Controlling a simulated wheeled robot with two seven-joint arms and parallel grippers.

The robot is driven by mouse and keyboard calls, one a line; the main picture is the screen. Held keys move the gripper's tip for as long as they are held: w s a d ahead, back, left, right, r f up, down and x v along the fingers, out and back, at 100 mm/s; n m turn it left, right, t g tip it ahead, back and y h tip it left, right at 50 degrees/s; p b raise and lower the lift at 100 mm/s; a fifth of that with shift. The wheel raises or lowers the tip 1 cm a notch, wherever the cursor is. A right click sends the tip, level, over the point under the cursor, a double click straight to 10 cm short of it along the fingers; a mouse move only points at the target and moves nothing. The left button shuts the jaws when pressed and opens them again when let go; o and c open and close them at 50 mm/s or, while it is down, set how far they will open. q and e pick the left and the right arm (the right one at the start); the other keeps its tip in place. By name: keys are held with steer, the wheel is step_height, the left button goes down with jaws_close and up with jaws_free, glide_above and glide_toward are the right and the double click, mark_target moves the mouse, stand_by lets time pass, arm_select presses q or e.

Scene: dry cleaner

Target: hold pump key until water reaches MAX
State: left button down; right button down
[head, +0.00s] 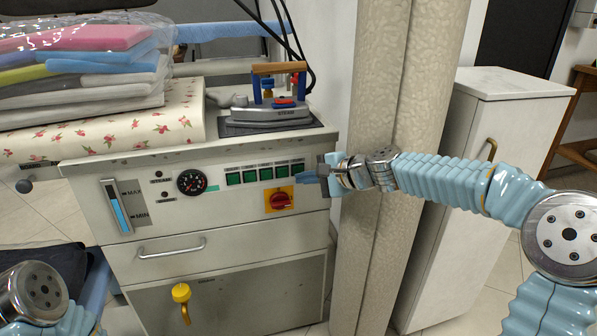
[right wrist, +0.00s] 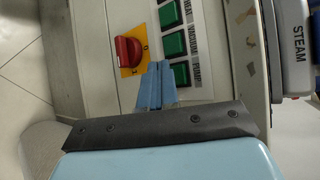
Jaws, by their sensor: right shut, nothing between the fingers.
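The pump station's front panel carries a row of green keys (head: 265,174). My right gripper (head: 303,179) is shut and empty. In the right wrist view its blue fingertips (right wrist: 158,66) are beside the end green key (right wrist: 181,73); I cannot tell whether they touch it. The water gauge (head: 116,206) at the panel's left shows a blue column whose top is a little below the MAX mark and above MIN. My left gripper is out of view.
A red rotary knob (head: 281,200) on a yellow plate sits just below the keys. A dial (head: 191,182) is left of them. An iron (head: 270,110) stands on top, beside folded, wrapped clothes (head: 85,65). A white cabinet (head: 500,180) stands at right.

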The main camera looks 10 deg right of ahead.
steer(key=shift+w, duration=0.15)
stand_by(0.7)
steer(key=shift+w, duration=0.25)
steer(key=shift+w+p, duration=0.4)
steer(key=shift+p, duration=0.1)
stand_by(0.4)
stand_by(0.7)
steer(key=shift+s+b, duration=0.8)
